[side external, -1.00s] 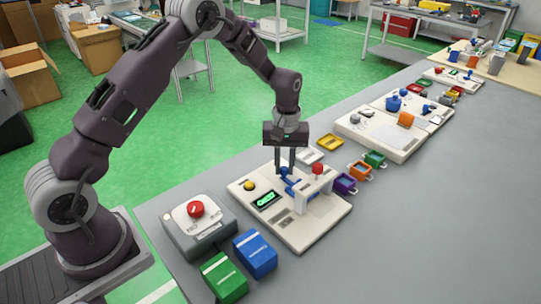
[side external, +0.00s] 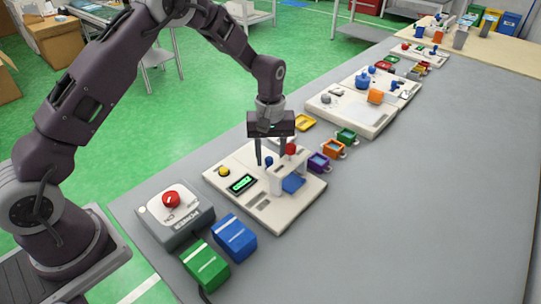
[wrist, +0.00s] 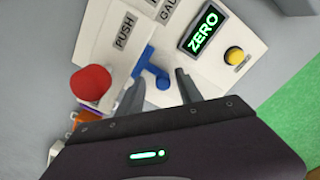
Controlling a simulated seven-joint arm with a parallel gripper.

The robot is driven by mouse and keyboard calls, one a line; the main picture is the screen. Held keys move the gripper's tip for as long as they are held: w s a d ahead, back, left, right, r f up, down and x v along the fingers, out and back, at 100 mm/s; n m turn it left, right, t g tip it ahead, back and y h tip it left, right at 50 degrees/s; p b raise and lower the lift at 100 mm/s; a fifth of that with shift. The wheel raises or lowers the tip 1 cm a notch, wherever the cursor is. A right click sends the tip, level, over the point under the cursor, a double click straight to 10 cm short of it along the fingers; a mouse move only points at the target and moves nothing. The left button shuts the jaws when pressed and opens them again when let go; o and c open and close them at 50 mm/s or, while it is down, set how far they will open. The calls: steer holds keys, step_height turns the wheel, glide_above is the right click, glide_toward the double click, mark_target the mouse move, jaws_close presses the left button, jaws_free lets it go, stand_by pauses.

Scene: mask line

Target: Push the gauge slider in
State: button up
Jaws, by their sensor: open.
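The gauge slider is blue, with an upright knob (side external: 269,160) on the left of a white bridge (side external: 274,184) and a flat blue part (side external: 293,184) showing on the bridge's right side. In the wrist view, the blue slider (wrist: 149,69) lies against the white block marked PUSH. My gripper (side external: 270,161) points down over the gauge board (side external: 245,207). Its fingers are open and spread either side of the knob, with gaps beside it. The wrist view also shows the two open fingers (wrist: 161,80). A lit display (wrist: 204,29) reads ZERO.
A yellow button (side external: 223,172) is on the board. A red-button box (side external: 172,201), green block (side external: 206,264) and blue block (side external: 235,237) stand nearby. Small coloured bins line the right; the table's right is clear.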

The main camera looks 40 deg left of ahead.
mark_target(271, 160)
step_height(271, 160, up, 6)
steer(key=shift+r, duration=0.8)
steer(key=s+r+m+t, duration=0.3)
steer(key=s+r+m, duration=0.1)
steer(key=s+r, duration=1.15)
steer(key=s+r+m+t, duration=0.1)
steer(key=s+m, duration=0.4)
steer(key=s, duration=1.1)
steer(key=shift+r+t, duration=0.15)
steer(key=shift+t, duration=0.65)
